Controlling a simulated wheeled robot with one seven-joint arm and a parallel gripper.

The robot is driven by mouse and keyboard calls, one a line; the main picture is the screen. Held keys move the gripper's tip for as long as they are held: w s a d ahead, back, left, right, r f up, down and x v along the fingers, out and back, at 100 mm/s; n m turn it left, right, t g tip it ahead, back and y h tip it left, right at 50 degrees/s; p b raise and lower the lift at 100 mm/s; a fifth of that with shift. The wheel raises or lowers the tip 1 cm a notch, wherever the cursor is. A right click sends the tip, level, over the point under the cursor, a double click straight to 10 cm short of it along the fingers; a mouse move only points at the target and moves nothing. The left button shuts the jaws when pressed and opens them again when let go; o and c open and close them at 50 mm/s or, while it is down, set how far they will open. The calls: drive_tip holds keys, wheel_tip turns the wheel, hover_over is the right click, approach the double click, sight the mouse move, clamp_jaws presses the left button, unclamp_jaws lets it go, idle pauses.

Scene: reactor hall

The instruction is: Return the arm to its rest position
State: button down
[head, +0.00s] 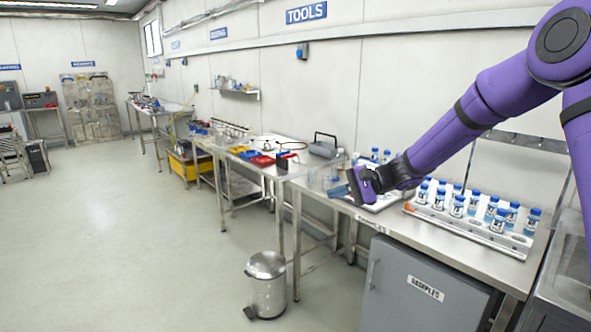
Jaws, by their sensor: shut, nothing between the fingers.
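My purple arm reaches in from the right side of the head view, bent at an elbow near the top right corner. Its forearm slopes down and left to my gripper (340,191), which is held over the metal bench (375,222). The gripper is shut and holds nothing. Its fingers point left, and the wrist hides part of the bench top behind it.
A tray (462,231) of blue-capped bottles stands on the bench right of my gripper. More bottles stand behind the wrist. A grey samples cabinet (412,290) is under the bench. A pedal bin (267,287) stands on the floor. The floor at left is clear.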

drive_tip(key=s+d+r+n+h, duration=0.2)
drive_tip(key=s+d+r+h, duration=0.1)
drive_tip(key=s, duration=0.4)
drive_tip(key=s+d+r+n+h, duration=0.1)
drive_tip(key=s+d+r+h, duration=0.1)
drive_tip(key=s+r, duration=0.35)
drive_tip(key=s+d+r+n+h, duration=0.2)
drive_tip(key=s+d+h, duration=0.1)
drive_tip(key=s, duration=0.6)
drive_tip(key=s+d+r+t+h, duration=0.1)
drive_tip(key=s+d+t+h, duration=0.1)
drive_tip(key=s+d, duration=0.4)
drive_tip(key=s+d+r+n+t+h, duration=0.1)
drive_tip(key=s+d+h, duration=0.2)
drive_tip(key=s+d, duration=0.3)
drive_tip(key=shift+s+t+h, duration=0.4)
drive_tip(key=shift+s, duration=2.3)
